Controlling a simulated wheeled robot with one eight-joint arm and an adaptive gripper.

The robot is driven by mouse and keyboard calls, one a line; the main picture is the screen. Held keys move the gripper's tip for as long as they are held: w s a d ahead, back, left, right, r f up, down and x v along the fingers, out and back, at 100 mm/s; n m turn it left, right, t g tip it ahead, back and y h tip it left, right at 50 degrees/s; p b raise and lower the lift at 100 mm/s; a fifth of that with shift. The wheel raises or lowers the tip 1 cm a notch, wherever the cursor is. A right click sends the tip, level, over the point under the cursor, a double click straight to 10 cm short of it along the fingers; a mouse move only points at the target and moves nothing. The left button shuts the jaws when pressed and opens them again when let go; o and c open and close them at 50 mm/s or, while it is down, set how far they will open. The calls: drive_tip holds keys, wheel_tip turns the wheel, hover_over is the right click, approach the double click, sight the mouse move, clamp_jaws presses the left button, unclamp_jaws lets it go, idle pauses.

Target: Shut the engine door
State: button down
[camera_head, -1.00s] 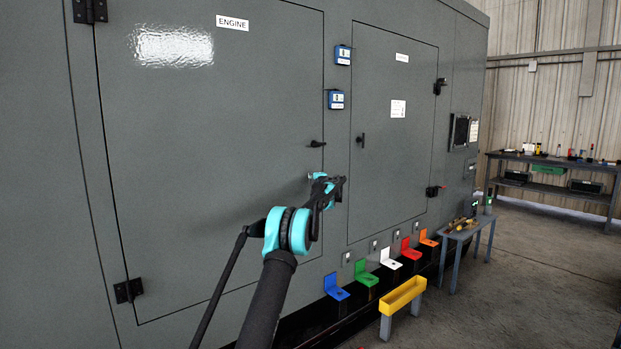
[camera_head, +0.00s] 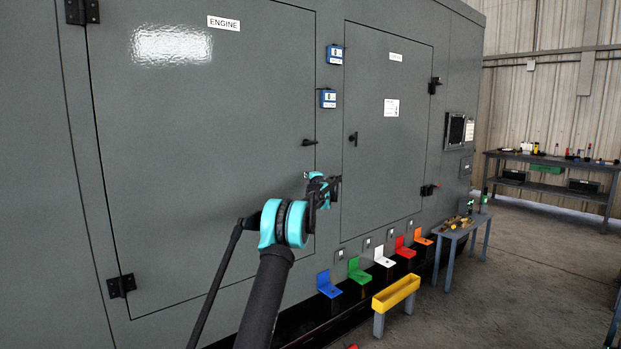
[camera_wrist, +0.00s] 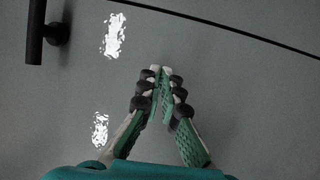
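The engine door (camera_head: 200,150) is a large grey panel labelled ENGINE at the left of the head view. It lies flush or nearly flush with the enclosure face, with a thin dark seam around it. Its black hinges are on its left edge and its black handle (camera_head: 309,142) is near its right edge. My gripper (camera_head: 330,185) is just below the handle, close in front of the door's right edge. In the wrist view my gripper (camera_wrist: 161,70) has its fingertips together with nothing between them. A black handle (camera_wrist: 37,32) and a dark curved seam show there too.
A second closed door (camera_head: 385,130) is to the right. Coloured brackets, such as the blue one (camera_head: 330,285), line the enclosure base. A yellow trough (camera_head: 396,292) and a small grey table (camera_head: 460,229) stand on the floor. Open floor lies at the right.

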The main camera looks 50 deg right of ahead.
drive_tip(key=s+a, duration=0.2)
drive_tip(key=s, duration=0.8)
drive_tip(key=shift+s, duration=0.2)
